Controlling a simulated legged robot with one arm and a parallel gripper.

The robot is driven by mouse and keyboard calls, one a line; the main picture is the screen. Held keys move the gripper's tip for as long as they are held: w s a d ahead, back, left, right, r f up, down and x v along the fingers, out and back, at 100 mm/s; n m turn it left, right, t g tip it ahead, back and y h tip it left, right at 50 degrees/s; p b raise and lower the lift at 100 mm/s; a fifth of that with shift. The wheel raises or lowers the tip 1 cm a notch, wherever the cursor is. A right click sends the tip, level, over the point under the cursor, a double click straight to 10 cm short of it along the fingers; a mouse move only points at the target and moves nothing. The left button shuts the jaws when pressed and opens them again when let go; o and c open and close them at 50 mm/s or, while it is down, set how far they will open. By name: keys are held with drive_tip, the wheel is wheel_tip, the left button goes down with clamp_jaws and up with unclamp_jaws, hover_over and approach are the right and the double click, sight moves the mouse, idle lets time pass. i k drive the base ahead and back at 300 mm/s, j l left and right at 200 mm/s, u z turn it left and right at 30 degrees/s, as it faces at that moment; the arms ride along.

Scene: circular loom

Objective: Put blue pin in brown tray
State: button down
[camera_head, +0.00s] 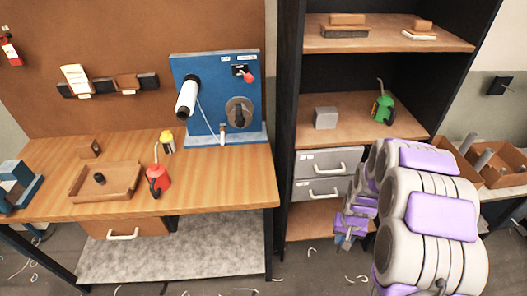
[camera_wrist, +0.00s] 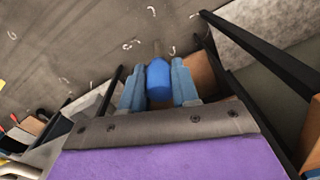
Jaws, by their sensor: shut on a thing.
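The blue pin (camera_wrist: 158,82) shows in the wrist view between the two blue fingers of my gripper (camera_wrist: 159,90), which is shut on it. Its grey shaft points away from my wrist. In the head view my gripper (camera_head: 346,240) hangs low in front of the shelf unit, right of the workbench, and the pin cannot be made out there. The brown tray (camera_head: 84,191) lies on the left part of the workbench, well to the left of my gripper. A small dark cylinder (camera_head: 99,178) sits in the tray.
A blue machine panel (camera_head: 215,95) stands at the bench's back. The bench's front right is clear. Brown bins (camera_head: 505,165) holding grey cylinders are at far right.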

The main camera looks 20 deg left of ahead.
sight(124, 176)
drive_tip(key=k+j, duration=0.1)
drive_tip(key=j, duration=0.4)
drive_tip(key=k+j, duration=0.1)
drive_tip(key=j, duration=0.4)
drive_tip(key=k+j, duration=0.1)
drive_tip(key=j, duration=0.85)
drive_tip(key=k+u, duration=0.05)
